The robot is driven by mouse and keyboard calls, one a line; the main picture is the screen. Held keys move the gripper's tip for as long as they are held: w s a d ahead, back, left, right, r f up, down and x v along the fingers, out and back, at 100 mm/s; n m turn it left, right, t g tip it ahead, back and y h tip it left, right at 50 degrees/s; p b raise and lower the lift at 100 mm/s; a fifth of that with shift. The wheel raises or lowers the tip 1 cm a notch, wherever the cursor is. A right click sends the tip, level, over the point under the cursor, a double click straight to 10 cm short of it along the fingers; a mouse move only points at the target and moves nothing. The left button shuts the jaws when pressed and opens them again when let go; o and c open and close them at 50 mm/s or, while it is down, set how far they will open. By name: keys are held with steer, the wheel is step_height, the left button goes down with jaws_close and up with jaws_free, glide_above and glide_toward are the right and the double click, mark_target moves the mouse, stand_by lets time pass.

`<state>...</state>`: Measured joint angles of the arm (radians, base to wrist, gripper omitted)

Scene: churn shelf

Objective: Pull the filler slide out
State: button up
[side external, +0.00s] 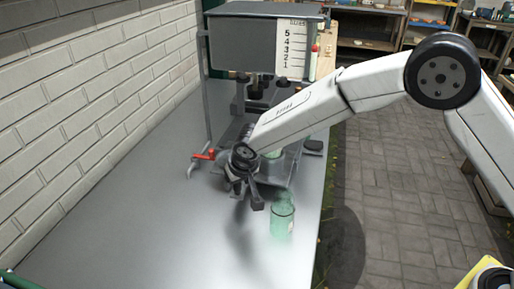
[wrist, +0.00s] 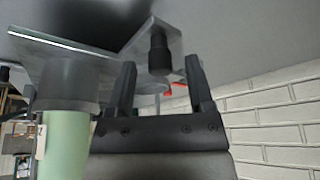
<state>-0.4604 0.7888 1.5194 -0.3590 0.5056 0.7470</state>
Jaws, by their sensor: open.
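The filler machine (side external: 265,45) stands at the back of the metal bench, with a grey hopper marked by a number scale. In the wrist view a flat grey plate (wrist: 135,45), apparently the filler slide, carries a short black knob (wrist: 160,52). My gripper (side external: 247,194) is low in front of the machine, pointing down. In the wrist view its open fingers (wrist: 161,64) stand one on either side of the knob, with visible gaps. I cannot tell how deep the knob sits between them. My arm hides much of the slide in the side view.
A green cup (side external: 282,222) stands on the bench at right of my gripper. Another green cup (wrist: 63,145) shows left in the wrist view. A red handle (side external: 203,155) is at left of the machine. A white brick wall (side external: 75,110) borders the bench; its front is clear.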

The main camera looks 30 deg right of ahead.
steer(key=v, duration=0.7)
steer(key=shift+s+r, duration=0.2)
steer(key=shift+r, duration=0.05)
steer(key=shift+d, duration=0.1)
steer(key=s+d+f+g, duration=0.1)
steer(key=s+d+f, duration=0.1)
steer(key=s+d, duration=2)
steer(key=shift+d+f+g, duration=0.35)
steer(key=shift+d+g, duration=0.05)
steer(key=shift+o, duration=0.2)
